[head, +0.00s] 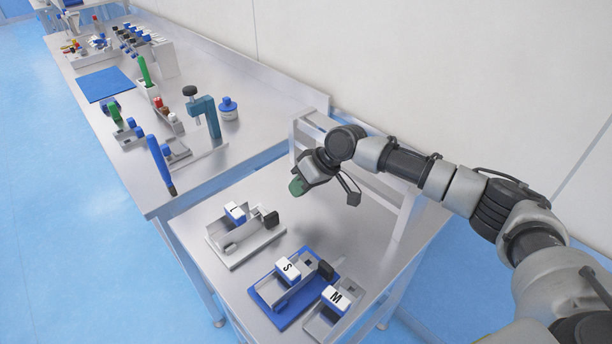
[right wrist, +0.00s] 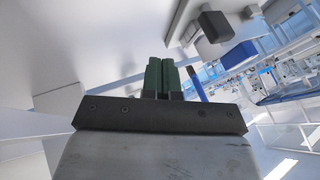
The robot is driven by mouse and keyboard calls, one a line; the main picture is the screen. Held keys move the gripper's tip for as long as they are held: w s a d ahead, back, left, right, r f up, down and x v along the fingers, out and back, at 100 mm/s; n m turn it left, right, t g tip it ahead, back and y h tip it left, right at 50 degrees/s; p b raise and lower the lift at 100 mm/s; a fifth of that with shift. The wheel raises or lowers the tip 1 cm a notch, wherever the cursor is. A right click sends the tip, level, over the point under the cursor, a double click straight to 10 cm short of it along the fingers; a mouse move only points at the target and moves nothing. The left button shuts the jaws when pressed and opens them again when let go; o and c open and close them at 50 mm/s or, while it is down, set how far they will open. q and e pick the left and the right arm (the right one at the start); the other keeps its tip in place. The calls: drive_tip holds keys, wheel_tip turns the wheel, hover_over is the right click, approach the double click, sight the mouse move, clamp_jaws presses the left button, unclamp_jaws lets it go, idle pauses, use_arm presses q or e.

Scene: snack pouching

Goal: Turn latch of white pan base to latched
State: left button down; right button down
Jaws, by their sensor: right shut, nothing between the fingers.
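The white pan base (head: 233,262) sits on the small table at its left, holding a white-and-blue block marked L (head: 236,212). A black knob (head: 271,219) shows at its right side, likely its latch; I cannot tell how it is turned. My right gripper (head: 297,187) is above the table, behind and apart from this base. Its green fingers (right wrist: 160,76) are together and empty in the right wrist view. My left gripper is in neither view.
A blue base (head: 266,292) with a block marked S and a grey base (head: 316,328) with a block marked M stand nearer. A grey frame (head: 305,130) rises at the table's back. The long bench (head: 150,205) holds a teal clamp (head: 210,118) and tools.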

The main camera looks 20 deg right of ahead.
sight(265, 212)
drive_tip(key=x, duration=0.4)
drive_tip(key=shift+r, duration=0.1)
drive_tip(key=a+p, duration=0.1)
drive_tip(key=s+a+p, duration=0.1)
drive_tip(key=a, duration=0.1)
drive_tip(key=shift+a, duration=0.45)
drive_tip(key=shift+s, duration=0.1)
drive_tip(key=shift+s+a+p, duration=0.1)
drive_tip(key=shift+a+p, duration=0.4)
drive_tip(key=shift+a, duration=0.1)
drive_tip(key=shift+d, duration=0.1)
